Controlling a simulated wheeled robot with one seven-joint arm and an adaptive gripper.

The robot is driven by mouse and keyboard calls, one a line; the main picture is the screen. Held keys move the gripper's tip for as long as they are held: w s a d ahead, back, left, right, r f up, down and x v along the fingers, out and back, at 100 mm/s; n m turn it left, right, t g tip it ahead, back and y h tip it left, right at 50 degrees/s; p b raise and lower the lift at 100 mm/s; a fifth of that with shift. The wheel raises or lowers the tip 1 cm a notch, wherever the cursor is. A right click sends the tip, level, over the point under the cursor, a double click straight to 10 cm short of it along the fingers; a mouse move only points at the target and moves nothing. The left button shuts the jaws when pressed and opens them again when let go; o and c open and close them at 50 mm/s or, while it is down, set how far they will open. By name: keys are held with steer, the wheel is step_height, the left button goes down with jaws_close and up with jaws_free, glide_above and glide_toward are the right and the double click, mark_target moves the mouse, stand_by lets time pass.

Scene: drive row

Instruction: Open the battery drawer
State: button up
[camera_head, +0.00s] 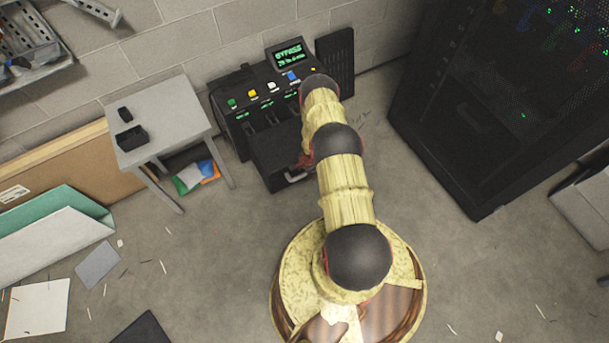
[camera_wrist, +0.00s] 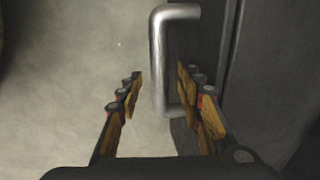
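The black drawer (camera_head: 272,160) juts out low at the front of a black unit with a lit panel (camera_head: 262,98). I cannot tell how far open it is. Its silver handle (camera_wrist: 159,60) is a U-shaped bar on the dark drawer front (camera_wrist: 208,40). In the head view the handle (camera_head: 293,178) is small and partly hidden by my arm. My gripper (camera_wrist: 160,75) is open, with one finger on each side of the handle bar in the wrist view. The right finger looks close to the bar; contact is not clear. In the head view my arm mostly hides the gripper.
A grey side table (camera_head: 165,105) with small black boxes stands left of the unit. A tall black server rack (camera_head: 465,120) stands at the right. Paper sheets (camera_head: 40,305) and scraps lie on the floor at lower left. The floor in front of the drawer is mostly clear.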

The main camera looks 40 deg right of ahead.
steer(key=shift+w+f+b, duration=0.2)
steer(key=shift+f+b, duration=0.15)
steer(key=shift+f, duration=0.85)
steer(key=shift+c, duration=1.1)
jaws_close()
